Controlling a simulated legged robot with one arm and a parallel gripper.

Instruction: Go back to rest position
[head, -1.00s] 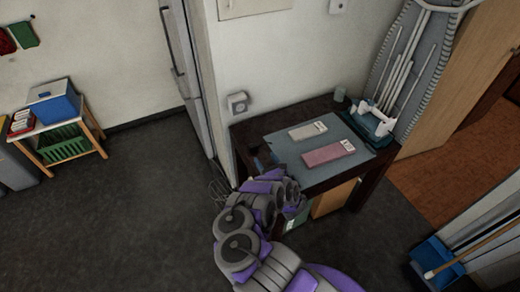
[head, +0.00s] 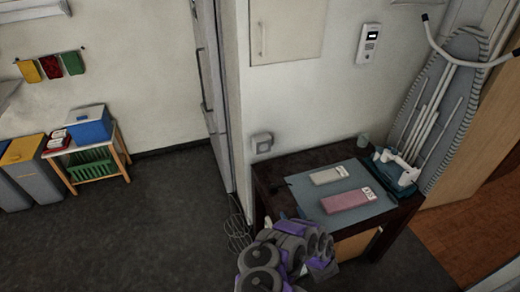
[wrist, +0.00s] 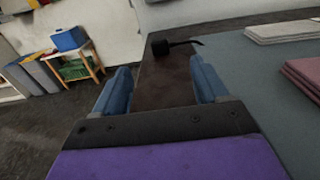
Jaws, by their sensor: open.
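My gripper (wrist: 160,92) shows in the wrist view with its two blue fingers apart and nothing between them. It is at the left edge of the dark table (wrist: 165,80), beside the grey-blue mat (wrist: 250,90). On the mat (head: 318,207) lie a whitish block (head: 328,176) and a pink block (head: 343,201), both clear of my gripper.
A small black object (wrist: 168,46) lies on the table beyond the fingers. A teal rack (head: 400,178) and an ironing board (head: 450,95) stand at the right. A wire whisk-like thing (head: 237,230) is by the wall. The floor (head: 140,220) at left is clear, before a small shelf (head: 120,150).

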